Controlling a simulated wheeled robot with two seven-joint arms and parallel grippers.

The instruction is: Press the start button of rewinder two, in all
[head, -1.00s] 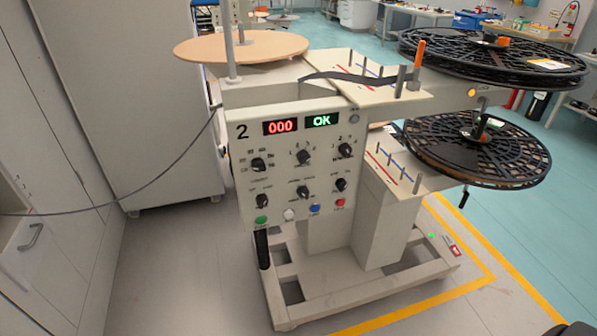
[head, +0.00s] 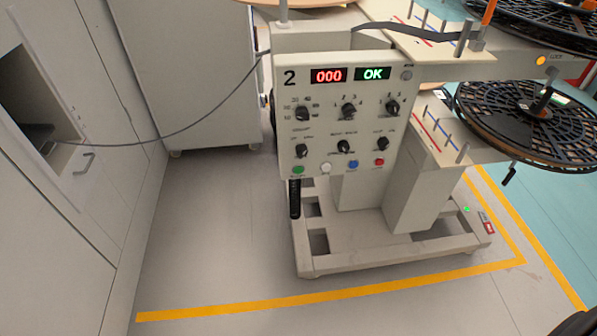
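Rewinder two (head: 340,90) stands ahead, a cream machine with a "2" on its front panel. Along the panel's lower edge sit a green button (head: 298,170), a white button (head: 326,168), a blue button (head: 352,164) and a red button (head: 379,162). The lettering by the buttons is too small to read. Several black knobs sit above them. Neither gripper is in view. A dark shape at the bottom right corner cannot be made out.
Black reels (head: 525,120) jut out on the machine's right. Its base frame (head: 400,255) extends low on the floor. Yellow tape (head: 330,294) runs in front. A grey cable crosses from the left cabinet (head: 60,200) to the machine. The grey floor before the machine is clear.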

